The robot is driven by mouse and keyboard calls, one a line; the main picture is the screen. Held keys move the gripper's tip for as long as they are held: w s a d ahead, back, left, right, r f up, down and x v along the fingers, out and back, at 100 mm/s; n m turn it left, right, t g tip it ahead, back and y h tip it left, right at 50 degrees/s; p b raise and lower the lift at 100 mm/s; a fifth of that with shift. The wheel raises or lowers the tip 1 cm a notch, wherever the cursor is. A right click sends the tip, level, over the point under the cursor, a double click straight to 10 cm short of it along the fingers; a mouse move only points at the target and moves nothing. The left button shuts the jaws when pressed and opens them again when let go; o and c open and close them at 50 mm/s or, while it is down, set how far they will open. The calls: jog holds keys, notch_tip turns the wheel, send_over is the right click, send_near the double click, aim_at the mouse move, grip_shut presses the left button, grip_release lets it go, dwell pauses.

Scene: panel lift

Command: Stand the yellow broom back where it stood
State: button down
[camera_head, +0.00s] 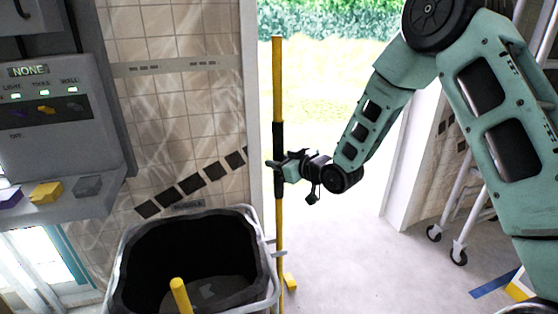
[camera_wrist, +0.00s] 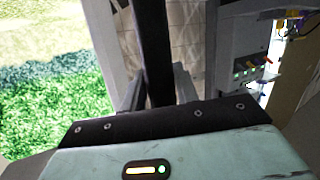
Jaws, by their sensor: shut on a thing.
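The yellow broom (camera_head: 278,80) is upright in front of the left edge of the bright doorway, just right of the bin. My gripper (camera_head: 277,165) is shut around the black grip section of its handle. In the wrist view the dark handle (camera_wrist: 150,40) runs between the two fingers of my gripper (camera_wrist: 157,90). A small yellow part (camera_head: 290,282) shows at the handle's lower end near the floor; I cannot tell whether it touches the floor. A grey bracket (camera_head: 272,241) is beside the lower handle; I cannot tell whether the handle sits in it.
A grey control panel (camera_head: 60,115) is on the left wall. A wheeled white frame (camera_head: 480,195) stands at right. Floor (camera_head: 350,270) in the doorway is clear.

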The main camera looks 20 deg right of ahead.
jog(key=shift+f+b, duration=0.45)
jog(key=shift+b, duration=0.1)
jog(key=c, duration=1)
grip_release()
jog(key=shift+f, duration=0.1)
jog(key=b+v, duration=1.2)
jog(key=v, duration=0.5)
jog(key=shift+s+r+b, duration=0.2)
jog(key=shift+b, duration=0.1)
